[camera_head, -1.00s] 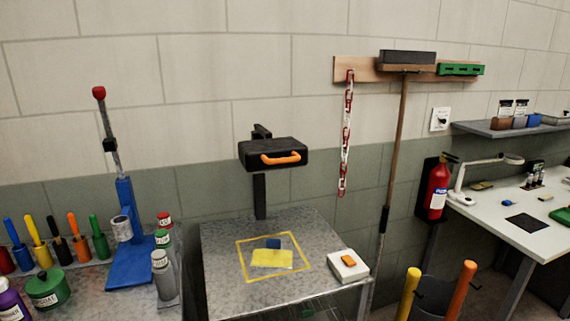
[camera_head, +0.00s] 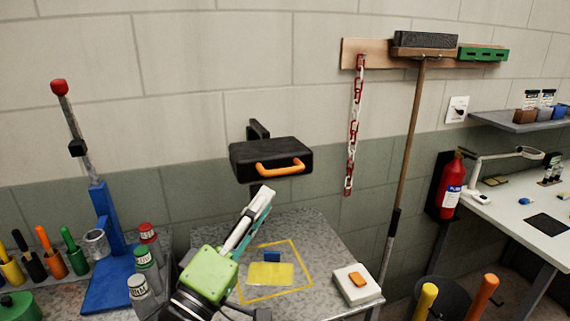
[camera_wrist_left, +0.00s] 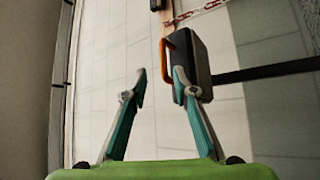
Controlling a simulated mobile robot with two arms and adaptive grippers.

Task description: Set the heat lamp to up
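The heat lamp (camera_head: 270,160) is a black box with an orange handle (camera_head: 282,167) on its front, on a dark post above the grey metal table. My left gripper (camera_head: 264,194) is in front of and just below the lamp, pointing up toward it. In the left wrist view the gripper (camera_wrist_left: 160,82) has its two fingers spread with nothing between them. There the lamp (camera_wrist_left: 192,65) is at the right finger's tip, and the orange handle (camera_wrist_left: 167,48) lies beyond the fingertips. I cannot tell whether the finger touches the lamp. My right gripper is not in view.
The table (camera_head: 330,245) carries a yellow outlined square with a yellow sheet (camera_head: 270,274) and blue block, plus a white box with an orange button (camera_head: 357,284). A blue press stand (camera_head: 104,230) and bottles stand left. A red-white chain (camera_head: 353,130) hangs right of the lamp.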

